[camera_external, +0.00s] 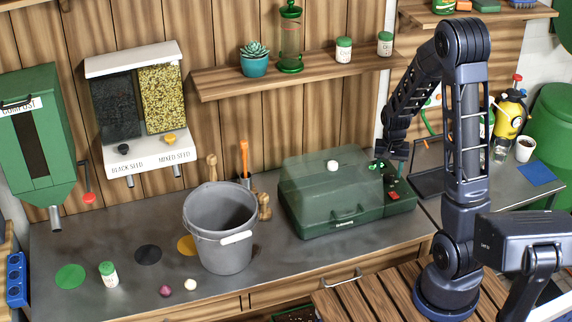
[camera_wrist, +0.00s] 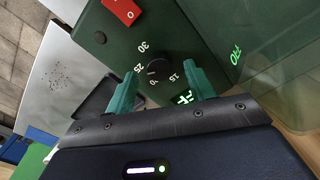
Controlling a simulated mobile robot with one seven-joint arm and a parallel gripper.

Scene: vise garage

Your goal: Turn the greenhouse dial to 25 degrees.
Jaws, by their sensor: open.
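The greenhouse (camera_external: 347,212) is a dark green box with a clear green lid, on the metal bench in the external view. Its dial (camera_wrist: 158,69) is a small round black knob on the green control panel (camera_wrist: 176,30), with 15, 20, 25 and 30 printed around it. The pointer's exact setting is too small to read. My gripper (camera_external: 380,163) is over the greenhouse's right end. In the wrist view my gripper (camera_wrist: 158,76) is open, its two green fingertips on either side of the dial. I cannot tell whether either finger touches it.
A grey bucket (camera_external: 220,225) stands left of the greenhouse. A wooden shelf (camera_external: 225,84) hangs above.

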